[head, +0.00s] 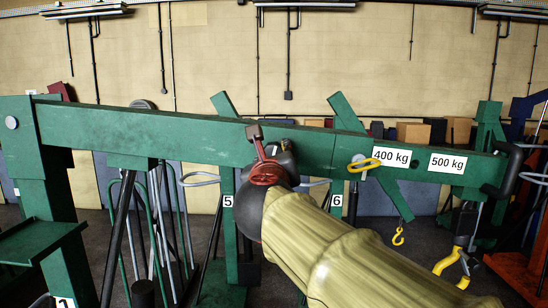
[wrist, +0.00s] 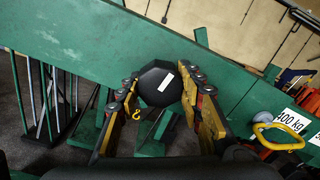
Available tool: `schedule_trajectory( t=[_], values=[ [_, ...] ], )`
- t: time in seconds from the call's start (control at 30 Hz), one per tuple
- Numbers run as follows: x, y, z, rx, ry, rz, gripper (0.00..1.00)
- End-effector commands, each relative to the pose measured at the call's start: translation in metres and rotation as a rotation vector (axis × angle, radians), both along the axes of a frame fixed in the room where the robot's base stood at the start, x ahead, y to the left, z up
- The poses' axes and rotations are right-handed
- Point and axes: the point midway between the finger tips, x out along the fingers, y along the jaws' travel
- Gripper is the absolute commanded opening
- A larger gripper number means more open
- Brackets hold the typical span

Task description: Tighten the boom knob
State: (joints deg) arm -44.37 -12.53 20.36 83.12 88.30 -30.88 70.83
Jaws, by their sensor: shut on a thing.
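The boom knob (wrist: 158,86) is black and many-sided, with a white line on its face. It sits at the lower edge of the green boom (wrist: 60,45) in the wrist view. My gripper (wrist: 161,90) has one yellow-padded finger on each side of the knob and is shut on it. In the head view the boom (head: 185,135) runs across the picture, and my gripper (head: 262,140) is against its middle. My wrist and gripper hide the knob there.
A yellow-handled pin (head: 363,164) sits on the boom to the right, beside the 400 kg label (head: 391,157) and the 500 kg label (head: 447,163). A yellow hook (head: 398,236) hangs below. Green posts and dark rods stand under the boom.

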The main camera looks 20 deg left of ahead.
Motion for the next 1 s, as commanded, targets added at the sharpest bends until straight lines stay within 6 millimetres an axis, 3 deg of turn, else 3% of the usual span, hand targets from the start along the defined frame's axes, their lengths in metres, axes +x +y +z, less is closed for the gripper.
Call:
schedule_trajectory(
  t=[0.23, 0.27, 0.57, 0.87, 1.0],
  values=[
    [0.001, 0.001, -0.004, -0.002, 0.006, 0.000, 0.11],
    [0.001, 0.001, -0.004, -0.002, 0.006, 0.000, 0.38],
    [0.000, 0.000, -0.002, -0.002, 0.003, 0.000, 0.55],
    [0.000, 0.000, -0.001, -0.001, 0.001, 0.001, 0.56],
    [-0.009, -0.002, 0.000, 0.000, 0.001, 0.002, 0.56]
  ],
)
